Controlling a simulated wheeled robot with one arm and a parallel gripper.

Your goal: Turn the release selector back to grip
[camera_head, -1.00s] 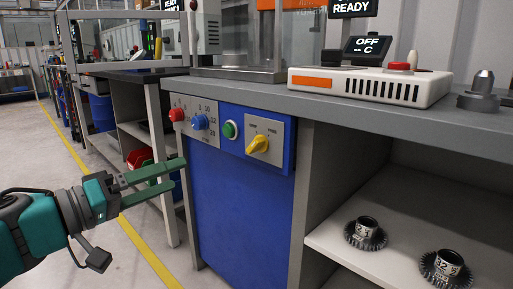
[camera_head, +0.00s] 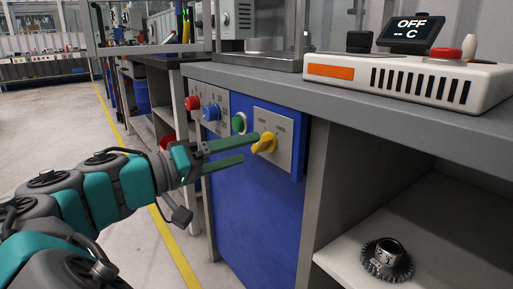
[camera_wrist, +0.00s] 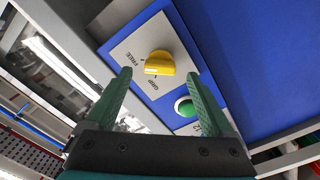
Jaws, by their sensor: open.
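The yellow release selector (camera_head: 264,144) sits on a grey plate (camera_head: 283,135) at the right end of the blue control panel. In the wrist view the selector (camera_wrist: 159,63) is a ridged knob, with the words FREE and GRIP printed beside it. I cannot tell surely which word it points to. My gripper (camera_head: 250,148) is open and empty, with its green fingers reaching toward the knob from the left. In the wrist view the knob lies between and just beyond the fingertips (camera_wrist: 159,75). I cannot tell whether they touch it.
A green button (camera_head: 239,123), a blue dial (camera_head: 211,112) and a red knob (camera_head: 193,103) sit left of the selector. The worktop (camera_head: 340,100) overhangs the panel and carries a white box with a red button (camera_head: 445,54). A gear (camera_head: 386,260) lies on the right shelf.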

